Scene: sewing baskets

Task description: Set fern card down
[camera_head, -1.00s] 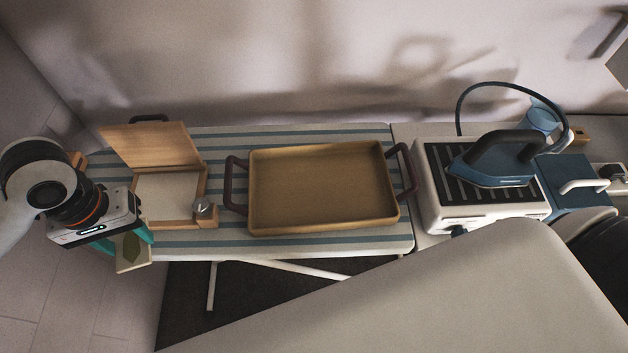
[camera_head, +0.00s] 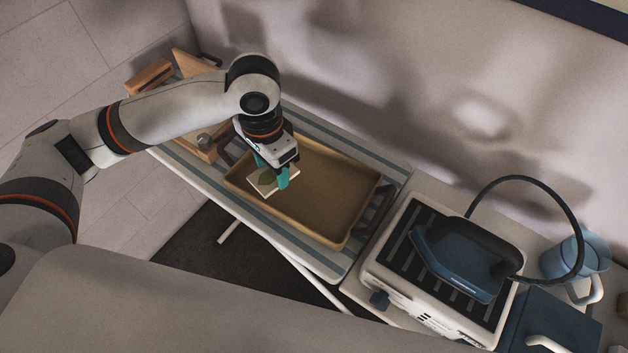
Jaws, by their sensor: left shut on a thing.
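My left gripper (camera_head: 272,176) is shut on the fern card (camera_head: 265,184), a small pale card with a dark green leaf mark. It holds the card over the left end of a tan tray (camera_head: 330,202) with dark handles. The card appears to be above the tray floor, though the exact gap is hard to tell. The teal fingers hide part of the card. My right gripper is not in view.
The tray lies on a striped ironing board (camera_head: 190,172). A wooden box (camera_head: 198,146) with a raised lid is partly hidden behind my left arm. A blue iron (camera_head: 455,262) rests on a white slotted station (camera_head: 392,240) at right. The tray's middle is empty.

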